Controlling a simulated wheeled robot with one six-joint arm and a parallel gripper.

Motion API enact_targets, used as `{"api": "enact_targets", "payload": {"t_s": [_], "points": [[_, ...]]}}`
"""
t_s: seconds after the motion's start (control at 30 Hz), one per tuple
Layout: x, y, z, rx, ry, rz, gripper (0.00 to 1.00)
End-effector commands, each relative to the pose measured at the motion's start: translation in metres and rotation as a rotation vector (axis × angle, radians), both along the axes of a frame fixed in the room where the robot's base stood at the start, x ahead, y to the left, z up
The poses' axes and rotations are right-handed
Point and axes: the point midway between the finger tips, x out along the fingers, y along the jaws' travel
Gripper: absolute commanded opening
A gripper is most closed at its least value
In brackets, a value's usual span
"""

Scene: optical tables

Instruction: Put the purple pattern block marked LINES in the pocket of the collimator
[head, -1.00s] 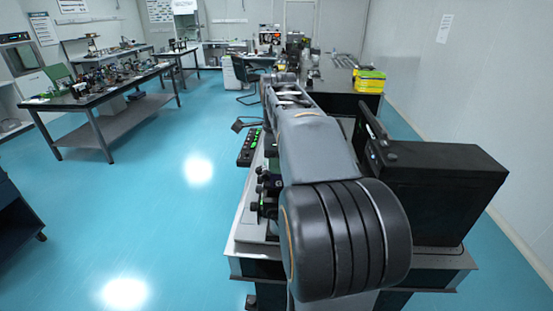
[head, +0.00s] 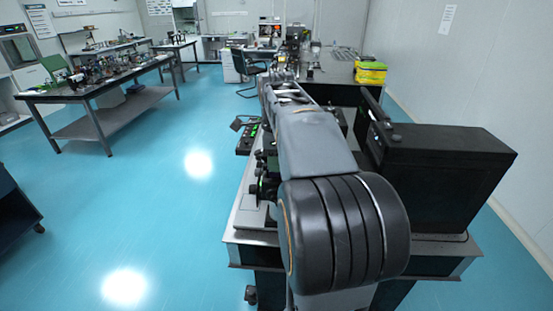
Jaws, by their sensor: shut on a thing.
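My arm reaches away from the camera over the near table (head: 247,240) and covers much of its middle. My gripper is hidden behind my own arm, so its jaws do not show. I cannot make out the purple block marked LINES or the collimator in this view.
A large black box (head: 440,185) stands close on the arm's right. A panel with green-lit buttons (head: 247,138) and dark knobbed parts lie to its left. A yellow-green box (head: 370,73) sits on the table beyond. A cluttered table (head: 95,92) stands far left, with open blue floor (head: 150,215) between.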

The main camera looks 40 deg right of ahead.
Motion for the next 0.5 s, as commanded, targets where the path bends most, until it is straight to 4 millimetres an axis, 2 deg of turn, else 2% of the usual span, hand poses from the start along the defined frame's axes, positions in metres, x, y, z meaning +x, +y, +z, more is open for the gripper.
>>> {"api": "enact_targets", "payload": {"t_s": [0.5], "points": [[0.0000,0.0000,-0.0066,0.000,0.000,0.000,0.00]]}}
